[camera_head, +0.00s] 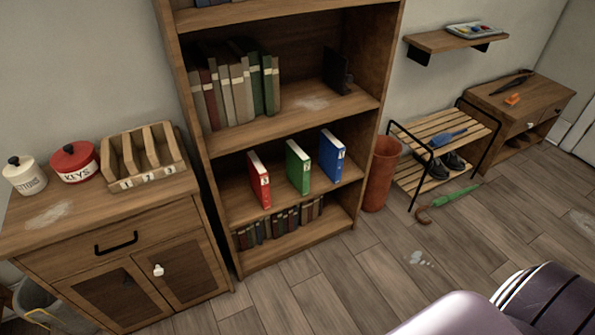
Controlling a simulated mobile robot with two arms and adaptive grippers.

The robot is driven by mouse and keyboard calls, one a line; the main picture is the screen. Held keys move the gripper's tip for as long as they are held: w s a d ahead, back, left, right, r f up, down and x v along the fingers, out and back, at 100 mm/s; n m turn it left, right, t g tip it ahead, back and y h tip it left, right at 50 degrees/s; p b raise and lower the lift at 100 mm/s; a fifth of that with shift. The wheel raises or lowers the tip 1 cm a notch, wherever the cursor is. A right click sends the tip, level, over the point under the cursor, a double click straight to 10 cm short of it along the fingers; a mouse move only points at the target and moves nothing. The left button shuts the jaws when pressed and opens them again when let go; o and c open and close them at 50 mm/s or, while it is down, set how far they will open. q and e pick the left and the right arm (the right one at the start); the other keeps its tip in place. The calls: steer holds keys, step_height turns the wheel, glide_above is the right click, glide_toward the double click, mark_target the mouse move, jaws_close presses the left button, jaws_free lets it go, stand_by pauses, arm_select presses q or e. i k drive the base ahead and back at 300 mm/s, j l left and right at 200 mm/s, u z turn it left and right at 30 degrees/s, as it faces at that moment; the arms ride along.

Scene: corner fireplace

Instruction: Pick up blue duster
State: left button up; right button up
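A blue duster-like object (446,138) lies on the top slats of the shoe rack (438,127), right of the bookcase. It is small in the view, so its fine shape is hard to make out. Neither of my grippers shows in this view. A pale rounded surface and a dark banded part fill the bottom right corner; I cannot tell what they belong to.
Dark shoes (445,163) sit on the rack's lower shelf. A green umbrella (455,195) lies on the floor before it. A reddish bin (381,173) stands between rack and bookcase (290,140). A wooden cabinet (540,100) stands right. The middle floor is mostly clear.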

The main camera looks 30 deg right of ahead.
mark_target(438, 140)
steer(key=z, duration=1.95)
